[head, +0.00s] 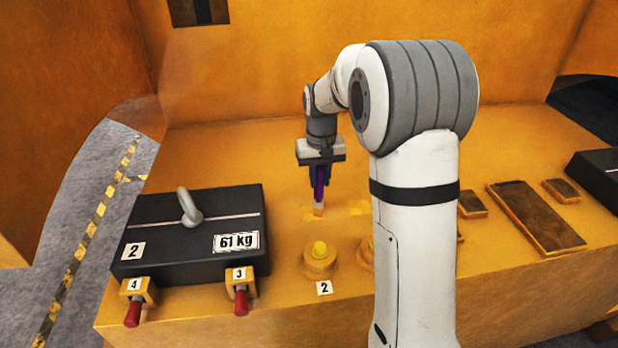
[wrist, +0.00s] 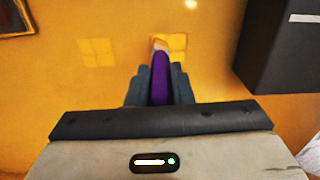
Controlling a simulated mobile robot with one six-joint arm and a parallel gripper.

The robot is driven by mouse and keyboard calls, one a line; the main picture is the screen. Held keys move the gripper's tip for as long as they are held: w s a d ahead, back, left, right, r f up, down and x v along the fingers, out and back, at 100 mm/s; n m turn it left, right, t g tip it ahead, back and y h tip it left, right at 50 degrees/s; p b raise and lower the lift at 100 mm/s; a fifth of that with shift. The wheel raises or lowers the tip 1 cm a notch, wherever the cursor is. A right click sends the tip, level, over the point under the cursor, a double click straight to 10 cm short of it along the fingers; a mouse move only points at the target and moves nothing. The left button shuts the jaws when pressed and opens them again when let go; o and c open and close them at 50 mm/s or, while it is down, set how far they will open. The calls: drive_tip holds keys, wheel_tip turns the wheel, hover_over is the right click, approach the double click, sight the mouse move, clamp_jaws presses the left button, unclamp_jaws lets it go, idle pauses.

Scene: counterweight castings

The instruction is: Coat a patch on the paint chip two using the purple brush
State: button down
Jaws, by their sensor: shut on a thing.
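My gripper (head: 318,182) is shut on the purple brush (head: 320,176), which hangs upright with its pale bristles down. In the wrist view the purple handle (wrist: 160,78) stands between the fingers. Two faint, lighter square patches that look like paint chips lie on the orange surface. The bristles are over or at one chip (wrist: 180,41), on the left in the head view; contact cannot be told. The other chip (head: 358,207) is beside it and also shows in the wrist view (wrist: 97,52). I cannot read a number on either chip.
A black 61 kg casting (head: 160,233) with a ring stands left. Red-handled clamps (head: 241,290) line the front edge. A yellow-topped round fitting (head: 319,258) has a label "2" (head: 324,288). Brass-coloured plates (head: 536,218) lie right. An orange wall rises behind.

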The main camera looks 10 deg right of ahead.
wheel_tip(320, 180, up, 8)
drive_tip(key=d+p, duration=0.2)
drive_tip(key=p, duration=0.3)
drive_tip(key=shift+s, duration=0.1)
idle(0.7)
